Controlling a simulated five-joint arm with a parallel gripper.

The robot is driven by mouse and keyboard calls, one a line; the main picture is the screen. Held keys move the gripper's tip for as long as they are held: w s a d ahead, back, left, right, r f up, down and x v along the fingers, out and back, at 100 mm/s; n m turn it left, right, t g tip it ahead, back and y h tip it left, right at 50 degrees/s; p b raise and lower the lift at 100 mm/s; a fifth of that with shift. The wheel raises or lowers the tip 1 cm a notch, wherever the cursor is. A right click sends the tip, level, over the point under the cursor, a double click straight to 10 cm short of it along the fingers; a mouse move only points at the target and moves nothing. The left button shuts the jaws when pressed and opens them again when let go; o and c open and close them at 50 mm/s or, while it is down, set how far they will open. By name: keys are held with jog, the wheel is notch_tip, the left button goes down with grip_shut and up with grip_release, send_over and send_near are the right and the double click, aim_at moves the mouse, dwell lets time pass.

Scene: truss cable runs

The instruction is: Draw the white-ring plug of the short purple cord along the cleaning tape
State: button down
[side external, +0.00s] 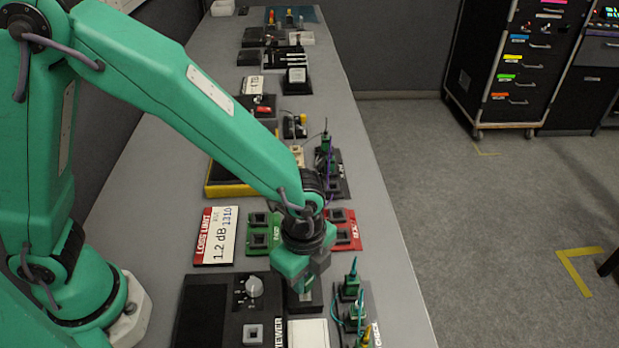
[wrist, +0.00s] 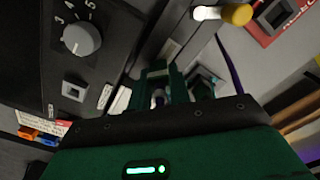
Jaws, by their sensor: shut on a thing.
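My gripper (side external: 303,265) is low over the bench, between the black viewer box and the right-hand plug holder. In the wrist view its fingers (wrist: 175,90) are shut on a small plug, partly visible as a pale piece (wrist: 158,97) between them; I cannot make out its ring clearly. A purple cord (wrist: 231,66) runs up beside the fingers. A dark block (side external: 304,302) lies under the gripper, mostly hidden, with a white pad (side external: 308,334) in front of it. I cannot tell which part is the cleaning tape, or whether the plug touches it.
The viewer box (side external: 205,305), with its knob (side external: 253,288), stands left of the gripper. A holder with green plugs (side external: 350,292) stands right. Behind are a green fixture (side external: 260,224), a red fixture (side external: 346,236) and a loss limit card (side external: 215,236). Bare bench lies along the right edge.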

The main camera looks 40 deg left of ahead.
jog(key=shift+w+a+f, duration=0.15)
jog(key=shift+w+a, duration=0.25)
jog(key=shift+a, duration=0.1)
dwell(1.2)
jog(key=shift+w+a, duration=0.4)
jog(key=shift+w, duration=0.05)
dwell(1.0)
jog(key=shift+r, duration=0.2)
jog(key=shift+r, duration=2.7)
